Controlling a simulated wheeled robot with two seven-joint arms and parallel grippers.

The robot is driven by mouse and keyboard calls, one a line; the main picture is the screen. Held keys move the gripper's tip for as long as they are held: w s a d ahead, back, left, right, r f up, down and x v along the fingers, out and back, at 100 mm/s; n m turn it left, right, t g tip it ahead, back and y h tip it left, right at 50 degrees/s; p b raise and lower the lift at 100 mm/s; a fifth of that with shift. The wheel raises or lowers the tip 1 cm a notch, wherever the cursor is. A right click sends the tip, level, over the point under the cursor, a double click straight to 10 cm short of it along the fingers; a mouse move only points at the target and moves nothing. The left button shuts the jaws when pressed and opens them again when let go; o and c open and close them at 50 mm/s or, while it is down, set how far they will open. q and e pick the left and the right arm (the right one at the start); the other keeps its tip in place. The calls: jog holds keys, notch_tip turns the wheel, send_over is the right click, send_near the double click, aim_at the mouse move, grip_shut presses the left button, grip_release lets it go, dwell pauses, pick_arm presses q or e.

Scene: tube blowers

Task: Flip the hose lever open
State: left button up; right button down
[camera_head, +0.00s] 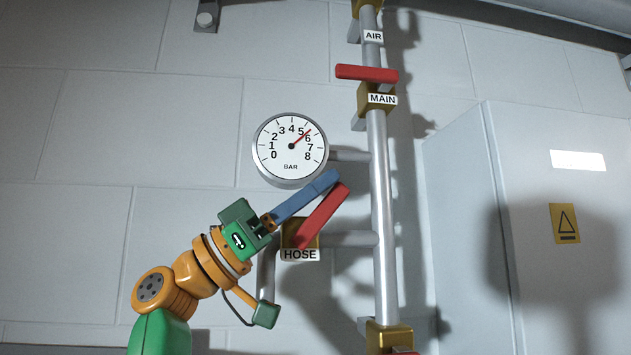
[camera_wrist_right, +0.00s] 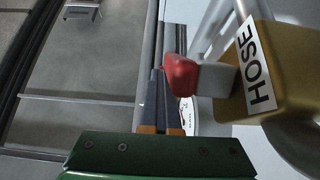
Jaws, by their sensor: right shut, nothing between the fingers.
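The red hose lever (camera_head: 322,214) slants up and to the right from the brass hose valve (camera_head: 287,236), which carries a HOSE label. It is at an angle to the horizontal branch pipe. My right gripper (camera_head: 332,179) is shut and empty, its blue-grey fingers lying along the lever's upper-left side. In the right wrist view the fingers (camera_wrist_right: 157,88) are together right beside the red lever's end (camera_wrist_right: 181,74). I cannot tell for certain whether they touch it. The brass body (camera_wrist_right: 286,67) stands to the right. My left gripper is not in view.
A pressure gauge (camera_head: 291,155) sits just above the fingers, its needle between 5 and 6. A vertical pipe (camera_head: 382,210) runs to the right, with the MAIN valve's red lever (camera_head: 366,73) crosswise above. A grey cabinet (camera_head: 470,230) stands at right.

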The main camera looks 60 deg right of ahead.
dwell(0.4)
jog(key=v, duration=0.7)
jog(key=shift+s, duration=0.1)
